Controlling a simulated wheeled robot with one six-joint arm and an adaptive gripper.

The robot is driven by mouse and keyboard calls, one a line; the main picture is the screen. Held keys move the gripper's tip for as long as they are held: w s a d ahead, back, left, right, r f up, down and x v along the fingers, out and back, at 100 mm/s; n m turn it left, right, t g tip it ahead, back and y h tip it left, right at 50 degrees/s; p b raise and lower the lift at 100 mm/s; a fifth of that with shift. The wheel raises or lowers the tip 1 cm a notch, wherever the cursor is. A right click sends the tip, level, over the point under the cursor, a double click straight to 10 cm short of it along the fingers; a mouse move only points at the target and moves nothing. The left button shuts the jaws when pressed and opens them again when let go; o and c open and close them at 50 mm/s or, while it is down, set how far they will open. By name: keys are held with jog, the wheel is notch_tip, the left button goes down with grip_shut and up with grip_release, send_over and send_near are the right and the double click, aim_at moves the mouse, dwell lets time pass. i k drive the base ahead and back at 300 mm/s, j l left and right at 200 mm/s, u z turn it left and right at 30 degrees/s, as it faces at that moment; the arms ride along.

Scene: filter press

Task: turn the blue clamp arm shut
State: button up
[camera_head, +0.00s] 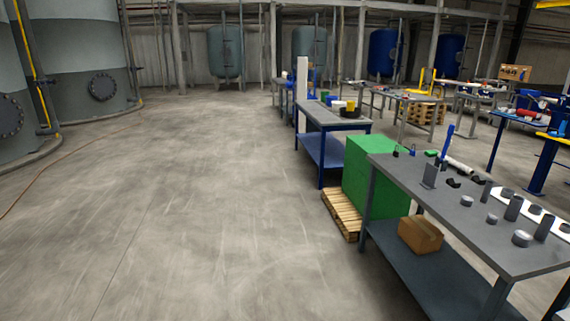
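My gripper is not in view. A slim blue bar (448,141) stands upright, slightly tilted, at the far edge of the near grey workbench (405,173) on the right. I cannot tell whether this bar is the blue clamp arm or whether it is open. Blue frames (545,163) also stand at the right edge, but their details are too small to tell.
Several grey cylinders and blocks (467,201) stand on the near workbench, with a cardboard box (420,235) on its lower shelf. A green cabinet (372,180) on a wooden pallet (341,213) stands behind it. Large tanks (85,60) line the left. The concrete floor (190,200) between is clear.

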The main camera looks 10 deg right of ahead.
aim_at(448, 141)
jog(key=i+z, duration=0.1)
jog(key=i, duration=0.7)
jog(key=i+j+z, duration=0.1)
jog(key=i, duration=0.7)
jog(key=i+z, duration=0.8)
jog(key=i+j+z, duration=0.2)
jog(key=z, duration=0.25)
jog(key=i+j, duration=0.15)
jog(key=j, duration=0.2)
jog(key=i+j+u, duration=0.1)
jog(key=j, duration=0.2)
jog(key=i+j, duration=0.15)
jog(key=j, duration=0.2)
jog(key=i+j+u, duration=0.1)
jog(key=j, duration=0.2)
